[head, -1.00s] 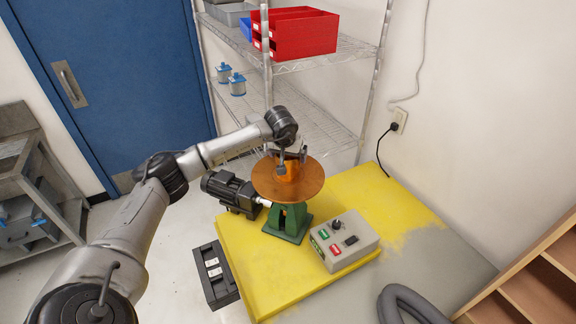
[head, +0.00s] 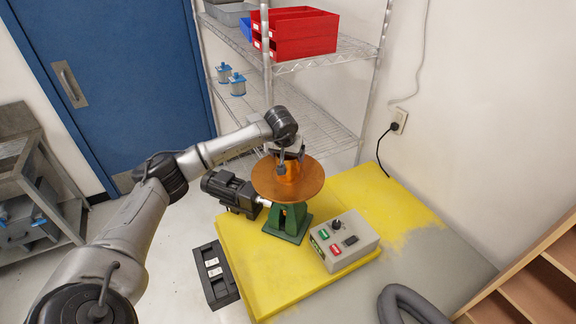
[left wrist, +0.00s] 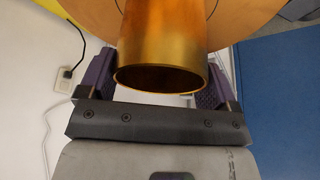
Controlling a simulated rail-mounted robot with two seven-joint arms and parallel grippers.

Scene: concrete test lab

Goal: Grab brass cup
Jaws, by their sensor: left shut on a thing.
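The brass cup (left wrist: 162,45) fills the top middle of the left wrist view, its open rim facing the camera. In the head view the cup (head: 289,172) stands on the round copper-coloured turntable (head: 265,185), partly hidden by my gripper. My left gripper (head: 290,165) comes down over it from above. In the left wrist view its purple-grey finger pads sit on either side of the cup, shut on it. My right gripper is not in view.
The turntable sits on a green stand (head: 290,222) with a black motor (head: 230,190) at its left. A grey control box (head: 344,240) stands on the yellow platform (head: 270,285). A wire shelf with red bins (head: 303,35) rises behind.

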